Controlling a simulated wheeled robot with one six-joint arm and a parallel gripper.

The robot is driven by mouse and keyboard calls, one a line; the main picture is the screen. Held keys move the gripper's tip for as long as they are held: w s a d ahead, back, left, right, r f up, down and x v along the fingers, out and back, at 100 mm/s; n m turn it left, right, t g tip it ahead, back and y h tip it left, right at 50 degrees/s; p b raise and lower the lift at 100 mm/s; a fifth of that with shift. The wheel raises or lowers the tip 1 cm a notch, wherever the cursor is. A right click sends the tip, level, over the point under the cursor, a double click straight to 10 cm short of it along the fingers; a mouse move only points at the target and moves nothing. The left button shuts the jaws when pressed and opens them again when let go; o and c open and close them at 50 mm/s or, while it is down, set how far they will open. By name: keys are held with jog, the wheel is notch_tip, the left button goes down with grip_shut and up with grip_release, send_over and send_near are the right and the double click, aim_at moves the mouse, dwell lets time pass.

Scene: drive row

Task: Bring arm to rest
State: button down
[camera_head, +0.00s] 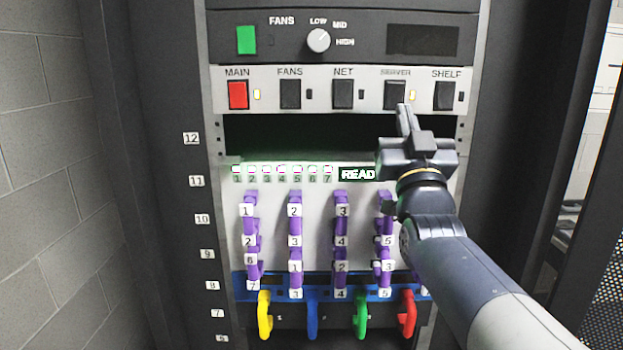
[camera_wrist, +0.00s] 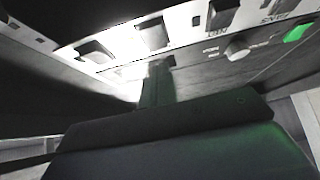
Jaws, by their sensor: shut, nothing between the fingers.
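My gripper (camera_head: 405,110) is at the right of the rack front in the head view. Its fingers are together and point up, with the tips just below the SERVER switch (camera_head: 395,95). I cannot tell whether they touch the panel. My arm comes in from the lower right and hides part of the READ display (camera_head: 357,174) and the right side of the drive unit. In the wrist view the shut fingers (camera_wrist: 157,84) lie close to the switch panel (camera_wrist: 120,62), with nothing held.
Purple drive handles (camera_head: 295,225) stand in numbered columns above a blue rail (camera_head: 335,285). Yellow (camera_head: 264,315), blue (camera_head: 312,318), green (camera_head: 361,315) and red (camera_head: 408,315) handles hang below. The MAIN switch (camera_head: 238,95) is red. A dark open slot (camera_head: 300,133) lies under the switch panel.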

jog(key=b+v, duration=0.2)
jog(key=v, duration=0.4)
jog(key=shift+s+r, duration=0.15)
jog(key=shift+r, duration=0.1)
jog(key=shift+r, duration=0.1)
